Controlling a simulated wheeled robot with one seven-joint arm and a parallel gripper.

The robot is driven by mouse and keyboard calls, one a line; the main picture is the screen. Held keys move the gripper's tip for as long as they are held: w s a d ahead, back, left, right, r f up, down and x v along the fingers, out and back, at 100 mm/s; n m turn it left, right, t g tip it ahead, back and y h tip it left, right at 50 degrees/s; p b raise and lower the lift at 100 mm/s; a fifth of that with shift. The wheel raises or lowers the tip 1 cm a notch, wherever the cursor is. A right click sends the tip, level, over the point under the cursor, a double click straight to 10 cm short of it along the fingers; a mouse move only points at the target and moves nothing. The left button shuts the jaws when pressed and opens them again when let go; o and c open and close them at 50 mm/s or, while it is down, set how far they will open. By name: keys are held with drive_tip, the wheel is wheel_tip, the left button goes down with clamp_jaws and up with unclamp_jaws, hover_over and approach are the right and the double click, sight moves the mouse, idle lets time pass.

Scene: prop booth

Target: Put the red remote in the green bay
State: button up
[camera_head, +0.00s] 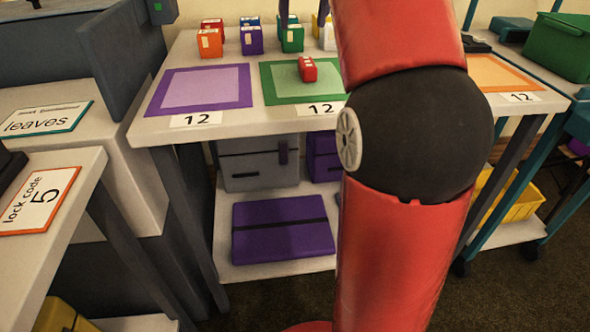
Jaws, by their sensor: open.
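The red remote (307,69) is a small red block-like thing with a pale marking on top. It lies inside the green bay (280,88), a green-bordered rectangle with a lighter green middle, on the white table. My red arm hides the right side of the bay.
A purple bay (156,105) lies left and an orange bay (528,82) right, with "12" labels. Several coloured boxes stand behind, including orange (209,43), purple (251,40) and green (292,39) ones. A shelf below holds a purple case (281,245). A side table stands at left.

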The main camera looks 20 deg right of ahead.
drive_tip(key=shift+n+t, duration=0.3)
drive_tip(key=shift+n, duration=0.5)
drive_tip(key=s+a+f, duration=0.2)
drive_tip(key=s+f, duration=0.1)
drive_tip(key=s+a+f, duration=0.6)
drive_tip(key=s, duration=0.1)
drive_tip(key=shift+a+f, duration=0.1)
drive_tip(key=shift+f, duration=0.25)
drive_tip(key=s+a+f, duration=0.2)
drive_tip(key=s+f, duration=0.4)
drive_tip(key=f, duration=0.2)
drive_tip(key=s+a+f+n+y, duration=0.1)
drive_tip(key=s+f, duration=0.5)
drive_tip(key=f, duration=0.3)
drive_tip(key=shift+a+t, duration=0.3)
drive_tip(key=shift+a, duration=0.05)
